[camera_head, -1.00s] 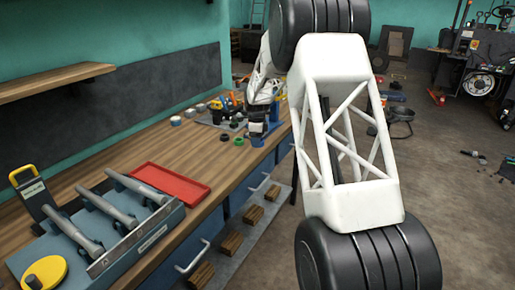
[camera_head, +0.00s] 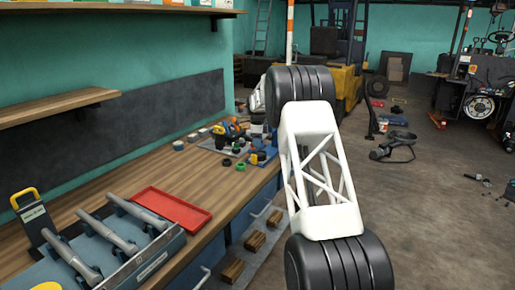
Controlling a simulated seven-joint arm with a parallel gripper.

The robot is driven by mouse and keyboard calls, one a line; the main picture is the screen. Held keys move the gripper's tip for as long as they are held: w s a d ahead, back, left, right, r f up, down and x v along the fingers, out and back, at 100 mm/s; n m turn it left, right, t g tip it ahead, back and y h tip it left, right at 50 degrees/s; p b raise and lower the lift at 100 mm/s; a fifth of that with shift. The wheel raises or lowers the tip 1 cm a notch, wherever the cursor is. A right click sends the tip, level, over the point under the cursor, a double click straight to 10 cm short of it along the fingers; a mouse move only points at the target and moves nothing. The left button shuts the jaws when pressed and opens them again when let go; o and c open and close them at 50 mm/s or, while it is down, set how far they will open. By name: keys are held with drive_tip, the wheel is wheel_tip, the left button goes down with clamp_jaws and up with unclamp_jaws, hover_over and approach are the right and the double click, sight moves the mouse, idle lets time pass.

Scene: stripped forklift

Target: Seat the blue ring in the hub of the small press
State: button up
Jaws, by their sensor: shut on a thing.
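My gripper (camera_head: 257,131) is small and far off, at the far right end of the workbench, partly behind my own arm. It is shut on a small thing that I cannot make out. Small blue parts (camera_head: 269,151) show right by it, but I cannot tell whether one is the blue ring. A yellow-and-dark device (camera_head: 232,131) stands on a grey plate left of the gripper. I cannot tell whether it is the small press, and no hub can be made out. A green ring (camera_head: 240,167) and a black ring (camera_head: 227,162) lie on the wood in front.
A red tray (camera_head: 173,208) lies mid-bench. A blue-grey fixture with grey handles (camera_head: 92,250) fills the near left. A shelf (camera_head: 60,106) juts from the wall. Bare wood (camera_head: 190,180) lies beyond the tray. A yellow forklift (camera_head: 346,82) stands behind.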

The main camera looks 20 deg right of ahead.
sight(258, 154)
drive_tip(key=shift+w+d+r, duration=0.2)
drive_tip(key=shift+w+d, duration=0.05)
drive_tip(key=shift+w, duration=0.55)
drive_tip(key=shift+w+d+r, duration=0.15)
drive_tip(key=shift+w+d, duration=0.05)
drive_tip(key=shift+w, duration=0.55)
drive_tip(key=shift+f, duration=0.25)
drive_tip(key=shift+f, duration=2.5)
drive_tip(key=shift+f, duration=0.45)
drive_tip(key=o, duration=1)
drive_tip(key=shift+c, duration=0.8)
drive_tip(key=shift+o, duration=0.2)
